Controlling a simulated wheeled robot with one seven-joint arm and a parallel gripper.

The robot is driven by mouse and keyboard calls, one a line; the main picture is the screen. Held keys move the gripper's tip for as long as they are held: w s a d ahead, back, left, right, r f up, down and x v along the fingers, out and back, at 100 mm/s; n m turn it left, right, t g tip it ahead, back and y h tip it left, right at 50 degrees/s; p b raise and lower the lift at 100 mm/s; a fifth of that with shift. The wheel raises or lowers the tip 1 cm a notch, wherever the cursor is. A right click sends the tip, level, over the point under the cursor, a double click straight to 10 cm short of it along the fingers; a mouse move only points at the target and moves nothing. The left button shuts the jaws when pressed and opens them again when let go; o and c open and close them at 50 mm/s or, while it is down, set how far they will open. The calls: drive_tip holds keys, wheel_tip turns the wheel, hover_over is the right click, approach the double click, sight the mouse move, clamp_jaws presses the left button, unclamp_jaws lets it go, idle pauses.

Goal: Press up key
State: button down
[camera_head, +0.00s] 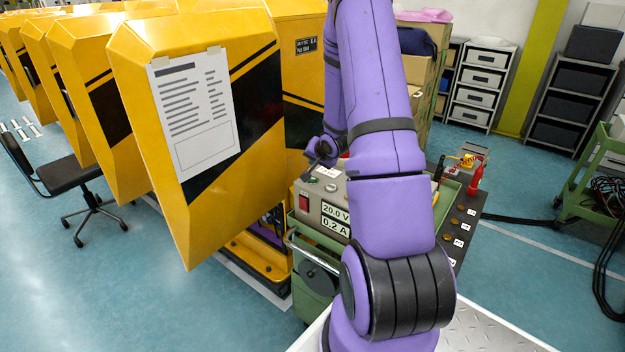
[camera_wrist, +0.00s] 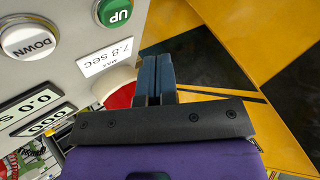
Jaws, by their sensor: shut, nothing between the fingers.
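The green UP key (camera_wrist: 118,11) is on a light grey panel (camera_wrist: 70,77) at the top of the wrist view, its label upside down and its top cut off by the frame. My gripper (camera_wrist: 154,60) is shut and empty. Its fingertips appear to the right of and below the UP key, and I see no contact with it. In the head view the control box (camera_head: 310,184) stands beside the yellow gates, with my arm covering part of it. The UP key cannot be made out there.
A white DOWN button (camera_wrist: 28,40) is left of the UP key. A label (camera_wrist: 104,57) reads "MAX 7.8 sec". A red part (camera_wrist: 121,96) is partly hidden by my gripper. A yellow gate (camera_wrist: 255,35) is close on the right. A display (camera_head: 336,218) reads 20.0 V, 0.2 A.

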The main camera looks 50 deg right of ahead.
sight(314, 178)
drive_tip(key=shift+f, duration=1.65)
drive_tip(key=shift+f, duration=0.1)
idle(0.8)
drive_tip(key=shift+f, duration=0.3)
